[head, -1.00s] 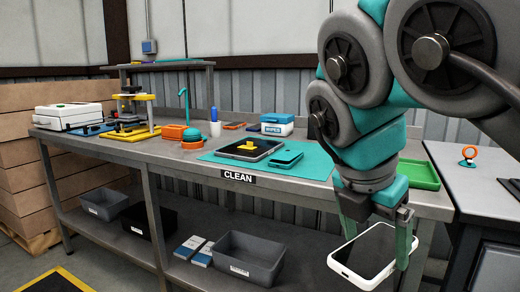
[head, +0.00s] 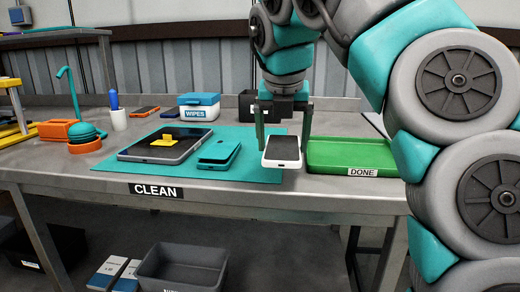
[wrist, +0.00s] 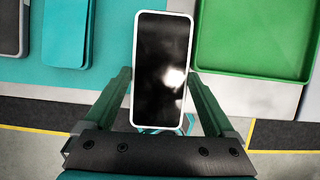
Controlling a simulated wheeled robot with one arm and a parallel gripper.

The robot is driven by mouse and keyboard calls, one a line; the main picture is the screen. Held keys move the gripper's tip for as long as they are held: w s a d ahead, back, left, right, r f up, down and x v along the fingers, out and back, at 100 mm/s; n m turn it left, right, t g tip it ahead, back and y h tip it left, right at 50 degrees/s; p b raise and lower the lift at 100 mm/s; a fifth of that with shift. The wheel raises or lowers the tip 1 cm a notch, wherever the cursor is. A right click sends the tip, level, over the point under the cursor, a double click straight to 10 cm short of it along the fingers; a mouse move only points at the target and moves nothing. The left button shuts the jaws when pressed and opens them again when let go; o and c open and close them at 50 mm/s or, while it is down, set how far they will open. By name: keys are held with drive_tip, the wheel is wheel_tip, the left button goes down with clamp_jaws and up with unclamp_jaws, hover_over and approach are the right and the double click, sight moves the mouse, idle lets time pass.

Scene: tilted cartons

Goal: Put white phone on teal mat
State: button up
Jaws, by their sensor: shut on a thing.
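The white phone (head: 282,152) has a black screen facing up. My gripper (head: 283,138) is shut on it, with one finger on each long side. The phone also shows in the wrist view (wrist: 160,70), between the two fingers (wrist: 160,105). It is held over the right edge of the teal mat (head: 262,175), near the table's front; the gap below it is hard to judge. On the mat lie a dark tablet (head: 140,145) with a yellow item on it and a teal phone (head: 218,153).
A green tray (head: 345,155) labelled DONE stands close to the right of the phone. A wipes box (head: 198,106) and a dark box stand behind the mat. An orange-based teal item (head: 86,138) is at left. The mat's front strip is bare.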

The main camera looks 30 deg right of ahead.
drive_tip(key=w+p, duration=0.1)
drive_tip(key=w, duration=0.5)
drive_tip(key=shift+w+d+f+p, duration=0.1)
drive_tip(key=shift+w+f+p, duration=0.1)
drive_tip(key=shift+w+p, duration=0.15)
drive_tip(key=shift+w+f, duration=0.2)
drive_tip(key=shift+w, duration=0.55)
drive_tip(key=shift+s+f, duration=0.15)
drive_tip(key=shift+f, duration=1.55)
drive_tip(key=shift+f, duration=0.15)
drive_tip(key=o, duration=1.3)
drive_tip(key=shift+c, duration=0.2)
